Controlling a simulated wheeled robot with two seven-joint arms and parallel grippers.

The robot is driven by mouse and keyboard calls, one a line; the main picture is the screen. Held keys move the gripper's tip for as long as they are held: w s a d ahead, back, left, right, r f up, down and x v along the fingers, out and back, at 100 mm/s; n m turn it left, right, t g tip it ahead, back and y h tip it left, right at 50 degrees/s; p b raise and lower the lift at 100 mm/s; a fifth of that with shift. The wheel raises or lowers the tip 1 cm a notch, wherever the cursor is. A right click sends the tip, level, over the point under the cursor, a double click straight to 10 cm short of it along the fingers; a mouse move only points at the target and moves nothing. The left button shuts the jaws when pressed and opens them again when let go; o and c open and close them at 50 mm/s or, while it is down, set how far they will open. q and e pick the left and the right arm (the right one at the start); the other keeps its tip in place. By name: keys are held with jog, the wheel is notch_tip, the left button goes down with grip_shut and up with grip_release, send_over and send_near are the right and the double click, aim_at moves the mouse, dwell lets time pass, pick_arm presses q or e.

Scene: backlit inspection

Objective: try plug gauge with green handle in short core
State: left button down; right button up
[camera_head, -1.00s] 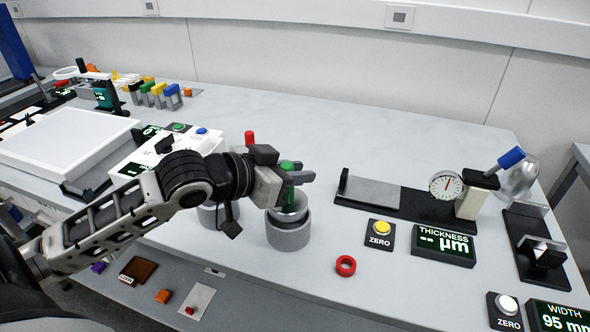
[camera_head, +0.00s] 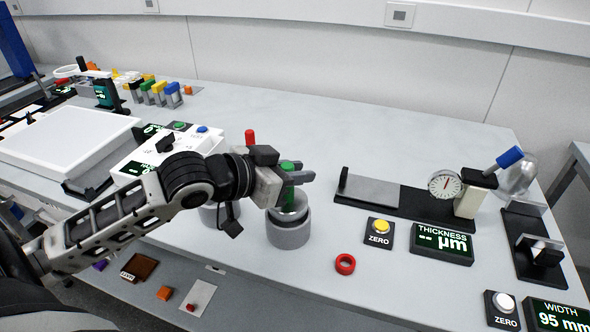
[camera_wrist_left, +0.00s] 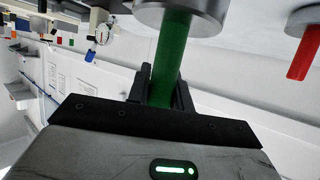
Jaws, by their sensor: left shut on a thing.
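My left gripper (camera_head: 292,178) is shut on the green handle of the plug gauge (camera_head: 287,167), held upright. The wrist view shows the green handle (camera_wrist_left: 172,50) between the fingers, with the gauge's metal cylinder (camera_wrist_left: 180,12) at its end. In the head view the gauge's metal end is at the mouth of a grey round core (camera_head: 289,236); I cannot tell how deep it sits. A second grey core (camera_head: 208,216) is mostly hidden behind my left arm. I cannot tell which core is shorter. My right gripper is not in view.
A red handle (camera_head: 249,137) stands behind my left gripper. A red ring (camera_head: 345,264) lies right of the core. A dial gauge (camera_head: 446,185), a thickness display (camera_head: 442,244) and a yellow zero button (camera_head: 381,227) stand farther right. The back middle of the bench is clear.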

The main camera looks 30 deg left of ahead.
aim_at(295, 195)
pick_arm(q)
jog(key=shift+f, duration=0.35)
jog(key=shift+f+b, duration=1)
jog(key=shift+f, duration=0.8)
dwell(0.8)
dwell(1.0)
